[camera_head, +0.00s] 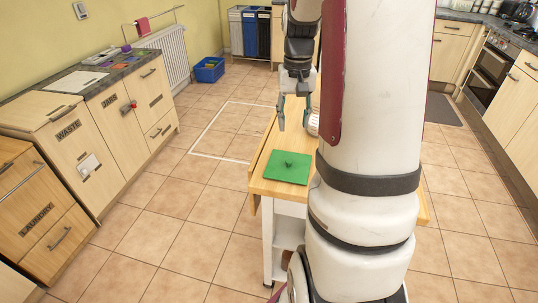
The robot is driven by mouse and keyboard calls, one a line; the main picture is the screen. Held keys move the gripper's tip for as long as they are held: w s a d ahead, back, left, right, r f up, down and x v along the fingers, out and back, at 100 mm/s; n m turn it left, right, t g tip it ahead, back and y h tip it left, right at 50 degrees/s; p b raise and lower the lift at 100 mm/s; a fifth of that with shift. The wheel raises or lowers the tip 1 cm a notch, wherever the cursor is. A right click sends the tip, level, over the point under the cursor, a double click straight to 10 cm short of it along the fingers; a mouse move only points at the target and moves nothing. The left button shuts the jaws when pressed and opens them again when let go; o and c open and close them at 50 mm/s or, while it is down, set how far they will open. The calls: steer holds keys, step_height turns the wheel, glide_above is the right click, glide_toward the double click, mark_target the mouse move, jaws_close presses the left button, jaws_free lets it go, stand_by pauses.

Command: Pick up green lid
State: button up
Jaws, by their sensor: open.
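The green lid (288,167) is a flat square with a small dark knob at its middle. It lies flat on the wooden top of a small white cart (262,184), near the front left part of that top. My gripper (293,121) points down above the cart top, behind the lid in the picture. Its fingers are apart, with nothing seen between them. It does not touch the lid. My arm's thick white column hides the right part of the cart top.
A white cylindrical thing (312,124) stands close right of my gripper, partly hidden by my arm. Wooden cabinets (72,150) line the left wall. A blue crate (209,70) stands on the floor at the back. The tiled floor left of the cart is clear.

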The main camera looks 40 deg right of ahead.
glide_above(289, 159)
steer(key=f, duration=0.8)
steer(key=shift+s+d, duration=0.1)
steer(key=shift+d, duration=0.1)
steer(key=shift+a+f, duration=0.15)
steer(key=shift+f, duration=1.3)
steer(key=shift+a+f, duration=0.1)
steer(key=shift+f, duration=1.3)
steer(key=shift+c, duration=0.4)
jaws_close()
